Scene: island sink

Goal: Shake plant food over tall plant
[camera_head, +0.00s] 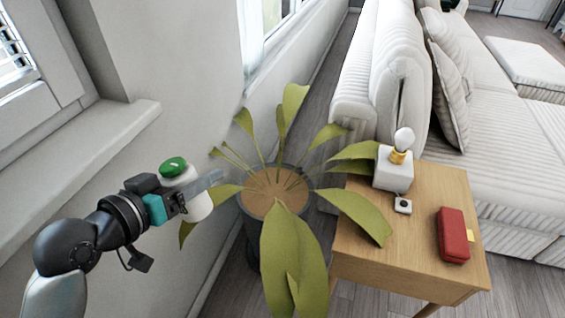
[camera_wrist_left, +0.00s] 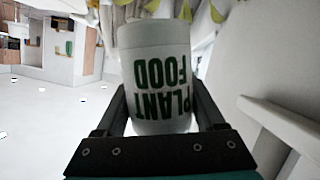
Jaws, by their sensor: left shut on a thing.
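The plant food is a white bottle with a green lid (camera_head: 174,166). My left gripper (camera_head: 190,194) is shut on it and holds it in the air to the left of the tall plant. In the left wrist view the plant food (camera_wrist_left: 156,75) sits between both fingers, its green lettering upside down in the picture. The tall plant (camera_head: 285,115) has broad green leaves and stands in a dark round pot (camera_head: 252,240) with brown soil (camera_head: 262,196). The bottle is just beside the pot and leaves, not over the middle of the soil. My right gripper is out of view.
A striped sofa (camera_head: 385,65) is behind. A window sill (camera_head: 80,150) and wall bound the left.

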